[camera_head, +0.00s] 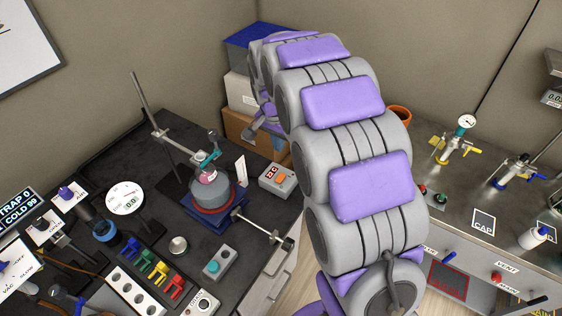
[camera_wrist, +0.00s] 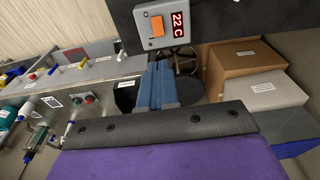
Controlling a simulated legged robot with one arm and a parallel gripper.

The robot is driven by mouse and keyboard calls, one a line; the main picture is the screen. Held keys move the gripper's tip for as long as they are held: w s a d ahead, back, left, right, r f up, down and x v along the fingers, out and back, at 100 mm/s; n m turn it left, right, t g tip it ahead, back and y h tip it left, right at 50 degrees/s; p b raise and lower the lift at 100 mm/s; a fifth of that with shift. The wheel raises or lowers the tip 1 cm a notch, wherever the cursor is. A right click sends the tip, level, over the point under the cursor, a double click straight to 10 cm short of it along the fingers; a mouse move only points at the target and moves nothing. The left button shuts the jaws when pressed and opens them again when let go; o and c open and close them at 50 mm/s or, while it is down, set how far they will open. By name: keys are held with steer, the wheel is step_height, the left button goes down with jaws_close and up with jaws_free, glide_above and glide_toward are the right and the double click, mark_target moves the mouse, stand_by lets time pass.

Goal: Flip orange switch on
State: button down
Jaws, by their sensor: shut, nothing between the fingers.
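The orange switch (camera_head: 281,179) is a small rocker on a pale grey controller box (camera_head: 275,182) with a red display, on the dark bench right of the flask stand. In the wrist view the orange switch (camera_wrist: 157,26) is at the top, beside the display (camera_wrist: 177,24) reading 22 C. Which way the rocker is tilted is unclear. My gripper (camera_wrist: 160,68) shows its blue fingers shut and empty, just below the controller box in the picture and apart from the switch. In the head view my arm arches to the back and its end is partly hidden behind its own links.
A round flask (camera_head: 211,188) on a blue-based stand is left of the controller box, with a white card (camera_head: 240,170) between. Cardboard boxes (camera_head: 243,127) stand behind. A grey box with a teal button (camera_head: 213,267) is nearer. A steel counter with valves (camera_head: 458,140) is at right.

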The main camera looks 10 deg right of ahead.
mark_target(281, 175)
steer(key=f+b, duration=0.1)
steer(key=f, duration=0.3)
steer(key=f+b, duration=0.1)
steer(key=f, duration=0.3)
steer(key=w+d+f+b, duration=0.1)
steer(key=f, duration=0.4)
steer(key=shift+w+f, duration=0.1)
steer(key=shift+f, duration=0.35)
